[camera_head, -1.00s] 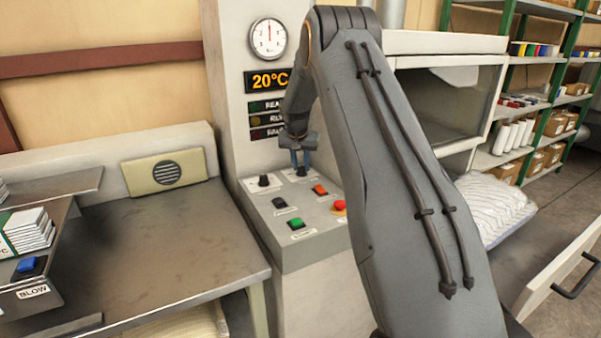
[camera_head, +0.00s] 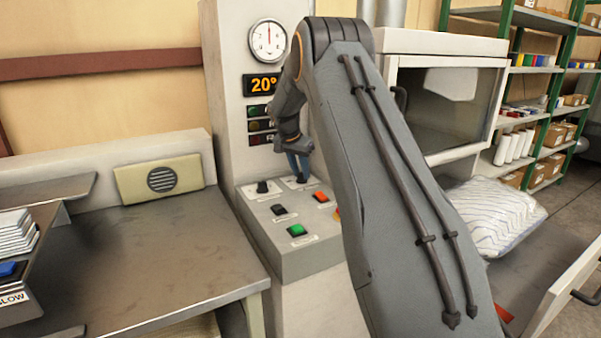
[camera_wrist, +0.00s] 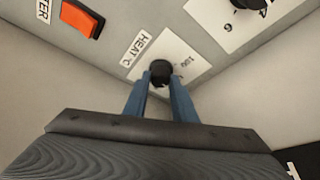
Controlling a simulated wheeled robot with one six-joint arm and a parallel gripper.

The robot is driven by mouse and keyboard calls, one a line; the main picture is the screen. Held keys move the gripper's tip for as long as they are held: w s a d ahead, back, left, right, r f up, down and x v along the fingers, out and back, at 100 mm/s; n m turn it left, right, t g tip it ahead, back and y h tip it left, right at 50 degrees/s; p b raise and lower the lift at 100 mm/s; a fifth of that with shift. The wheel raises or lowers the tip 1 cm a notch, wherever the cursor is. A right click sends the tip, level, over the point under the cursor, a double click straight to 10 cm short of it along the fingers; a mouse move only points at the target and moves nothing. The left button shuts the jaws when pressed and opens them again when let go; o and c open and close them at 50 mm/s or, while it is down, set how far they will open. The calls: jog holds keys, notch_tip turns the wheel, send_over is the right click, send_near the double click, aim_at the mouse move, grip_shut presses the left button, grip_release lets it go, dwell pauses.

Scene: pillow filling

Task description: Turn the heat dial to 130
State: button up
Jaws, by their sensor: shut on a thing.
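The heat dial (camera_wrist: 161,70) is a black knob on a white plate (camera_wrist: 178,52) marked "HEAT °C", with a number near 100 readable beside it in the wrist view. My gripper (camera_wrist: 160,82) has its blue fingers on both sides of the knob, shut on it. In the head view my gripper (camera_head: 299,178) reaches down to the back right of the control panel (camera_head: 300,262), and the dial is mostly hidden between its fingers. The display (camera_head: 263,84) reads 20°, its right end hidden by my arm. Its setting cannot be read.
Another black knob (camera_head: 262,187) sits just left of the dial. A round gauge (camera_head: 268,40) is above. A metal table (camera_head: 150,250) stands left; a striped pillow (camera_head: 495,215) lies right.

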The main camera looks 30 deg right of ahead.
jog(key=o, duration=1)
jog(key=shift+r, duration=0.1)
jog(key=b+v, duration=0.1)
jog(key=v, duration=0.6)
jog(key=shift+s+r, duration=0.15)
jog(key=shift+r, duration=0.15)
